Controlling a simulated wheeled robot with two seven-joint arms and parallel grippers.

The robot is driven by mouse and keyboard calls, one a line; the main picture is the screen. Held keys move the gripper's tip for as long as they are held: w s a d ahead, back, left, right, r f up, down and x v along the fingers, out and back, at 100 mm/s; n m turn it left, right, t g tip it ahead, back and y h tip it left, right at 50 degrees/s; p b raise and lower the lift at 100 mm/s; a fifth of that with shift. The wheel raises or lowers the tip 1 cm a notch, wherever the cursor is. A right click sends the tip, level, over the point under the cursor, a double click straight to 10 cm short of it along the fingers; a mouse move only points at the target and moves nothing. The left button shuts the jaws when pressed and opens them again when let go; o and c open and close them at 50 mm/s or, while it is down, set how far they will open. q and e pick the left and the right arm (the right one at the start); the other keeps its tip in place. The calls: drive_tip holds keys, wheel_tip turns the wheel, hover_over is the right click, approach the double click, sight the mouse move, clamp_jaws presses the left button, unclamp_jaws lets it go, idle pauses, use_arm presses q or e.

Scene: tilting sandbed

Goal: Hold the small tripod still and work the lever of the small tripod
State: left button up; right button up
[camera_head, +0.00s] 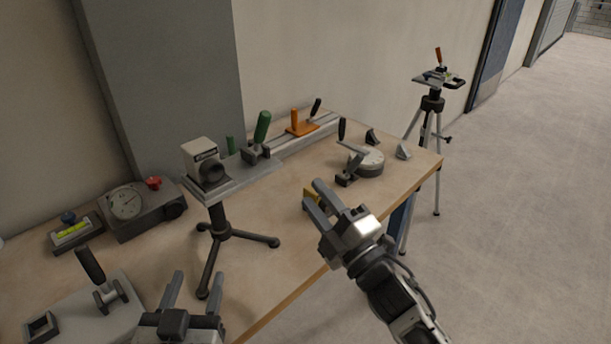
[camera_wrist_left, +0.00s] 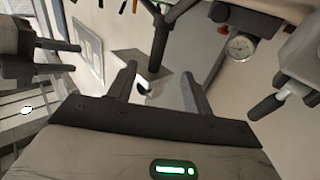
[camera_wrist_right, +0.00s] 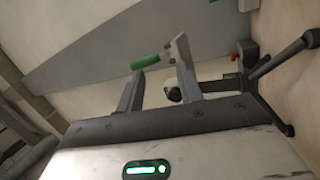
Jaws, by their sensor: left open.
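The small tripod (camera_head: 218,230) stands upright on the wooden table, its dark legs spread. On top is a grey plate (camera_head: 240,173) carrying a pale block with a black round knob and a green-handled lever (camera_head: 262,127). My left gripper (camera_head: 190,284) is open and empty, in front of the tripod and apart from it. The tripod's dark underside shows in the left wrist view (camera_wrist_left: 160,38). My right gripper (camera_head: 311,192) is open, right of the tripod and apart from it. A green handle (camera_wrist_right: 146,62) shows beyond its fingers in the right wrist view.
A dial gauge box (camera_head: 140,212) and a level (camera_head: 72,232) lie left. A grey plate with a black-handled clamp (camera_head: 100,290) is near front left. An orange-handled slide (camera_head: 300,127) and a round clamp device (camera_head: 365,160) stand right. A tall tripod (camera_head: 433,105) stands beyond the table.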

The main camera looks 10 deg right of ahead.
sight(216, 222)
use_arm(q)
drive_tip(key=w, duration=0.5)
drive_tip(key=w+d, duration=0.1)
drive_tip(key=w, duration=0.4)
drive_tip(key=w+d, duration=0.1)
drive_tip(key=w, duration=0.4)
drive_tip(key=shift+w, duration=0.4)
use_arm(e)
drive_tip(key=r+n+y, duration=0.1)
drive_tip(key=n, duration=0.1)
drive_tip(key=w+a+r+n+y, duration=0.1)
drive_tip(key=r+n, duration=0.1)
drive_tip(key=a+r+n+y, duration=0.1)
drive_tip(key=shift+w+a+r+n+g+y, duration=0.1)
drive_tip(key=shift+w+r+n+g+y, duration=0.05)
drive_tip(key=shift+r+n+g+y, duration=0.2)
use_arm(q)
drive_tip(key=shift+c, duration=0.2)
